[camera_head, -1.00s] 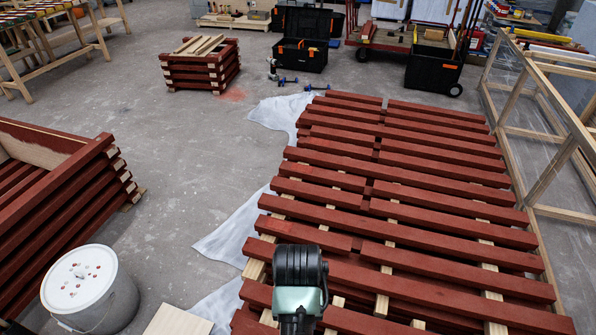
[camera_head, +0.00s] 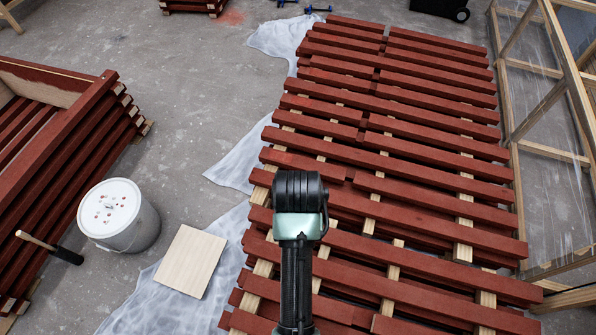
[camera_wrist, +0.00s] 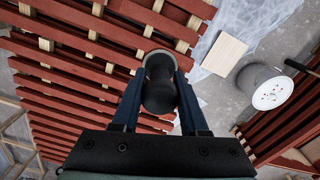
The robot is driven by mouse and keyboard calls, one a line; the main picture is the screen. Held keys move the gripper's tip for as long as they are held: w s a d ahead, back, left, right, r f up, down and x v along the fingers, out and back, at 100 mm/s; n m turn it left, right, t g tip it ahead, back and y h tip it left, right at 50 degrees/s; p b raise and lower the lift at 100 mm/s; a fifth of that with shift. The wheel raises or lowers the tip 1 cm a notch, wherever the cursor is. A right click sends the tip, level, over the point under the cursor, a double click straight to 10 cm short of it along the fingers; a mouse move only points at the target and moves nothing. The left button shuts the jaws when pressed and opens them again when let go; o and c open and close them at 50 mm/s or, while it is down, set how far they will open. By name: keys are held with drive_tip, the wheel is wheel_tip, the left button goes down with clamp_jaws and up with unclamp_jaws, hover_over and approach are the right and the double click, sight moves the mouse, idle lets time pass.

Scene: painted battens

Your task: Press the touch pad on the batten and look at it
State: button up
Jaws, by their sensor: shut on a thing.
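Red-brown painted battens (camera_head: 400,165) lie in rows across pale wooden bearers on the floor. They also show in the wrist view (camera_wrist: 75,85). My gripper (camera_wrist: 160,75) shows in the wrist view, its two dark fingers closed on a dark rounded object (camera_wrist: 158,96) with a greyish far end. I take this object to be the touch pad. It is over the battens in that picture; whether it touches one cannot be told. In the head view my arm stands over the lower part of the rack and hides some battens; the fingertips do not show there.
A white lidded bucket (camera_head: 110,208) with red spots stands at left. A dark-headed tool (camera_head: 50,247) and a stack of red battens (camera_head: 75,160) are beside it. A pale board (camera_head: 190,261) lies on translucent sheeting (camera_head: 232,160). A wooden frame with clear film (camera_head: 550,110) stands at right.

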drive_tip(key=w+d+r+n+t+h+p, duration=0.15)
drive_tip(key=w+r+n+t, duration=0.35)
drive_tip(key=r, duration=0.5)
drive_tip(key=w+d+r+n+t+p, duration=0.2)
drive_tip(key=w+d+r+t+p, duration=0.15)
drive_tip(key=w+r, duration=0.6)
wheel_tip(320, 180, up, 26)
drive_tip(key=s+d+n+t+h+p, duration=0.1)
drive_tip(key=d+n+t+h+p, duration=0.1)
drive_tip(key=n+t, duration=0.4)
drive_tip(key=t+h, duration=0.1)
drive_tip(key=t, duration=0.2)
drive_tip(key=shift+s+d+f, duration=0.15)
drive_tip(key=shift+s+d, duration=0.1)
drive_tip(key=shift+s, duration=0.05)
